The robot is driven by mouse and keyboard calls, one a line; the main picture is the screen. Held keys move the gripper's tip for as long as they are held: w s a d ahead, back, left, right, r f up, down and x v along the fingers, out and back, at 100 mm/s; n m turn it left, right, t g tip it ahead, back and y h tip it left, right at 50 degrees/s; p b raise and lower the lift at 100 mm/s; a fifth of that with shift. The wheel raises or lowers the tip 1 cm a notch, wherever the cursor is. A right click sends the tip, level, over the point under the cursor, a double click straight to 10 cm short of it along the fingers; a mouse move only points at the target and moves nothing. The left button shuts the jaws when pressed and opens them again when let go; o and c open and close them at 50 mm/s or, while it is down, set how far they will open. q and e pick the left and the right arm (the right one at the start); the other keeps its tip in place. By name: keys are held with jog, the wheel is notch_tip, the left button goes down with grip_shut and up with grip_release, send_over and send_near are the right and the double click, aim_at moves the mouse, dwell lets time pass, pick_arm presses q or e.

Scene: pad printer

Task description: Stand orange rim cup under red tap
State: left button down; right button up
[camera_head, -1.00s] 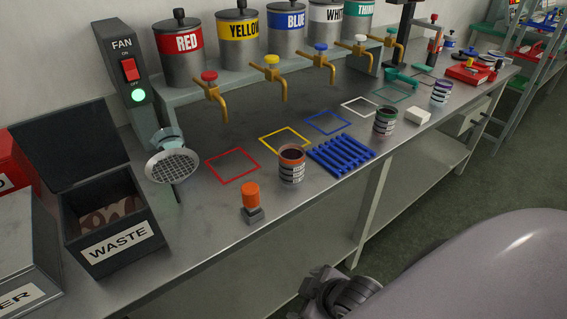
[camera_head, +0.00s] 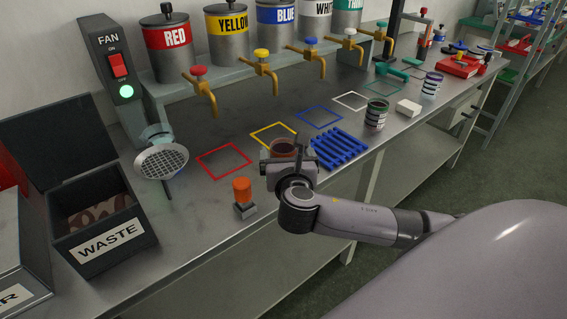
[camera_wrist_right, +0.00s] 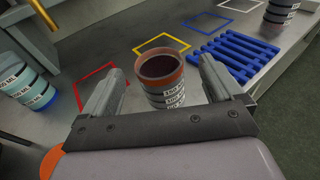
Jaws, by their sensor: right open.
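The orange rim cup (camera_wrist_right: 163,82) stands upright on the bench with dark contents and striped, lettered sides. In the head view only its top (camera_head: 284,148) shows above my right gripper (camera_head: 287,165). In the right wrist view my right gripper (camera_wrist_right: 160,90) is open, with one finger on each side of the cup's near part; I cannot tell whether they touch it. The red tap (camera_head: 202,88) sticks out below the RED tank (camera_head: 167,45). A red square outline (camera_head: 224,161) lies on the bench below the tap, empty. My left gripper is not in view.
A blue slatted rack (camera_head: 340,149) lies right of the cup. An orange-topped button (camera_head: 243,196) stands near the front edge, left of my gripper.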

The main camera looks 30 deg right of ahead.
aim_at(282, 141)
jog(key=shift+f+x, duration=0.1)
jog(key=shift+x, duration=1.6)
jog(key=shift+f+x, duration=0.15)
jog(key=shift+x, duration=1.55)
jog(key=shift+a, duration=0.15)
jog(key=c, duration=1.1)
jog(key=shift+r, duration=0.1)
